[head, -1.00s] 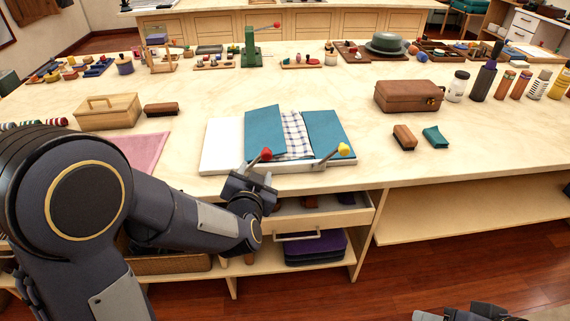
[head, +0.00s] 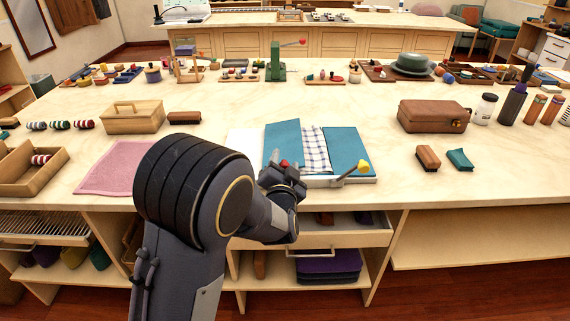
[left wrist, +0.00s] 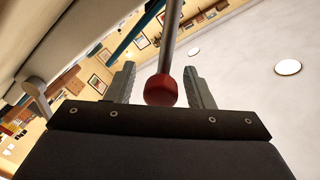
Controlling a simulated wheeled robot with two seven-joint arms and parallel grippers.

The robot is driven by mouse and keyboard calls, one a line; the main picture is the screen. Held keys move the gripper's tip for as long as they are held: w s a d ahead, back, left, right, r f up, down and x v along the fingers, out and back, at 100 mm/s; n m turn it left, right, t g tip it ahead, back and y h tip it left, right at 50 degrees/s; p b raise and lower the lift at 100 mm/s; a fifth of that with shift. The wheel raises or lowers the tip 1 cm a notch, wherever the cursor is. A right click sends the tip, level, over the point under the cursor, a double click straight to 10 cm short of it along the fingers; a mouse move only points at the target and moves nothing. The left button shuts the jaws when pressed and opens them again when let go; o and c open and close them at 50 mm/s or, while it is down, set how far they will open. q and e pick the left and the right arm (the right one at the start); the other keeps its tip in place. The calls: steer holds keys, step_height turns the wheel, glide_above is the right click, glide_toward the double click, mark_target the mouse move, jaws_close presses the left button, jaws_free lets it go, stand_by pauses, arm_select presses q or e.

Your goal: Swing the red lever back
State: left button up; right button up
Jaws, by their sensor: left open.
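A white folding board (head: 240,146) with blue panels (head: 348,150) lies near the table's front edge, a checked cloth (head: 315,148) on it. Two levers are at its front: one with a red knob (head: 284,163), mostly hidden behind my gripper, and one with a yellow knob (head: 364,167). My left gripper (head: 282,172) is at the red lever. In the left wrist view, the red knob (left wrist: 161,88) and its metal rod (left wrist: 168,45) stand between the open fingers (left wrist: 162,85), with gaps showing on both sides. My right gripper is not in view.
A green press (head: 275,65) with its own red-knobbed lever stands farther back. An open drawer (head: 340,238) is below the board.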

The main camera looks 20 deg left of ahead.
arm_select(q)
steer(key=shift+c, duration=0.3)
jaws_close()
